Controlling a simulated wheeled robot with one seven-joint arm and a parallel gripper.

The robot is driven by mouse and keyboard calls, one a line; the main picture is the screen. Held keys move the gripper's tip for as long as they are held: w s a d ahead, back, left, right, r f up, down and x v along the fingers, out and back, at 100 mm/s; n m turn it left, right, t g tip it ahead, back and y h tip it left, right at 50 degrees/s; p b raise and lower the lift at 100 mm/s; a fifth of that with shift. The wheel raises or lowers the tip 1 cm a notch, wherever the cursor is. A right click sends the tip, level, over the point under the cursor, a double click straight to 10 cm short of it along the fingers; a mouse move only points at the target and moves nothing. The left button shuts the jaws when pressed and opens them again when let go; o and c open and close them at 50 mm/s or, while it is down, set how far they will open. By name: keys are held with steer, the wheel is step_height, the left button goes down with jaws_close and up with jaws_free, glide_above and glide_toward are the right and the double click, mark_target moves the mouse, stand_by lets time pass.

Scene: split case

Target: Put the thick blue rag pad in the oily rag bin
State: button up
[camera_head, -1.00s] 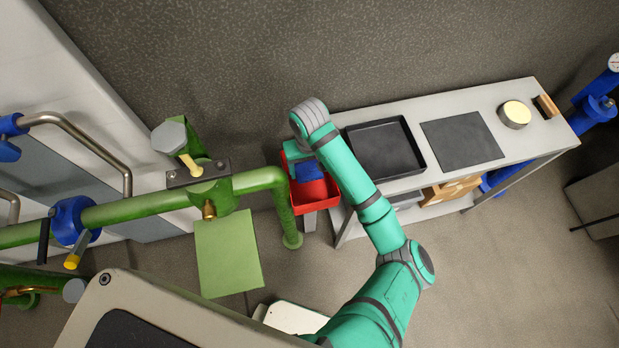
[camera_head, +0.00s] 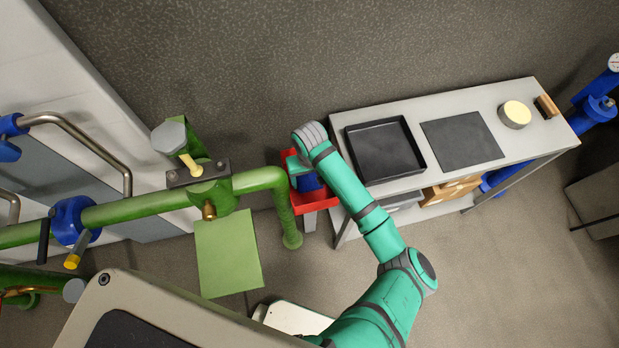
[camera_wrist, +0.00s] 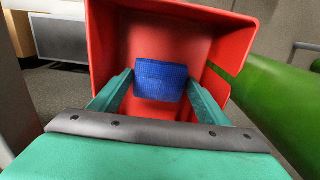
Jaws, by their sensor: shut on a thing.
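The thick blue rag pad (camera_wrist: 161,80) is between the fingers of my gripper (camera_wrist: 160,88), seen in the wrist view. My gripper is shut on it. In the wrist view the red bin (camera_wrist: 225,52) surrounds the pad and the fingertips, its walls on several sides. In the head view the red bin (camera_head: 328,196) stands between the green pipe and the bench. There the blue pad (camera_head: 308,182) shows partly under my gripper (camera_head: 302,172), over the bin's opening. My arm hides part of the bin. I cannot tell whether the pad touches the bin's floor.
A grey bench (camera_head: 402,110) right of the bin carries a black tray (camera_head: 385,150), a dark mat (camera_head: 461,141) and a round tin (camera_head: 514,114). A green pipe (camera_head: 285,205) runs close to the bin's left side. A green sheet (camera_head: 229,252) lies lower left.

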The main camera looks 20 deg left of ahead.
mark_target(309, 181)
steer(key=shift+f, duration=0.1)
steer(key=o, duration=0.7)
step_height(309, 181, up, 12)
steer(key=shift+r, duration=0.2)
stand_by(0.4)
